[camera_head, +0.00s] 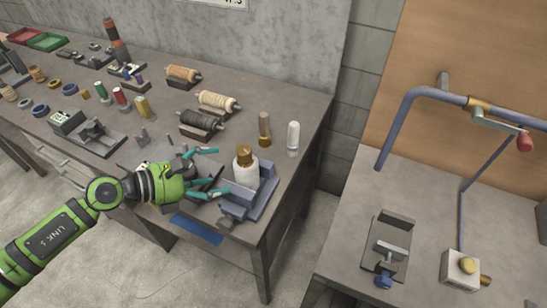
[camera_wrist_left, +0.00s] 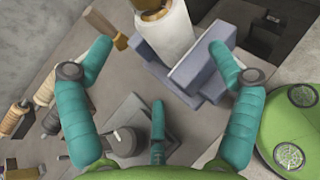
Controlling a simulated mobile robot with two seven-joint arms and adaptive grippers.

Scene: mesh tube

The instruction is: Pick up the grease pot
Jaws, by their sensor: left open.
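A white cylinder with a brass-coloured top (camera_head: 245,171), which I take to be the grease pot, stands upright near the front right of the workbench. In the left wrist view the white cylinder (camera_wrist_left: 165,32) shows ahead, beyond the fingertips. My left gripper (camera_head: 222,172) is open, with teal fingers, and comes at the pot from the left. Its fingertips in the wrist view (camera_wrist_left: 158,52) are spread wide with nothing held between them. I cannot tell whether a fingertip touches the pot. My right gripper does not show.
A brown cylinder (camera_head: 264,127) and a white one (camera_head: 293,138) stand behind. Wound spools (camera_head: 202,121) lie further left. A gap separates the right-hand table (camera_head: 350,220).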

